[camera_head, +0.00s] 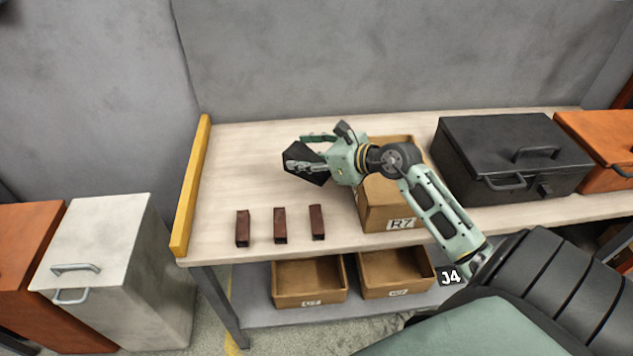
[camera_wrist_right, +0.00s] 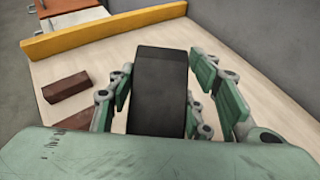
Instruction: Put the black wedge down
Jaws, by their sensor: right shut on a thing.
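The black wedge (camera_head: 304,158) is held in my right gripper (camera_head: 310,158) over the left part of the workbench. In the right wrist view the black wedge (camera_wrist_right: 158,92) sits between the green finger pads of my right gripper (camera_wrist_right: 157,95). The fingers are shut on it. Its underside is hidden, and I cannot tell whether it touches the bench top (camera_head: 240,150). My left gripper is not in view.
Three dark red-brown blocks (camera_head: 279,225) stand in a row near the bench's front edge. A cardboard bin (camera_head: 378,205) stands right of them, partly behind my right arm. A yellow rail (camera_head: 190,190) edges the left side. A black toolbox (camera_head: 510,155) stands right. The bench's back left is clear.

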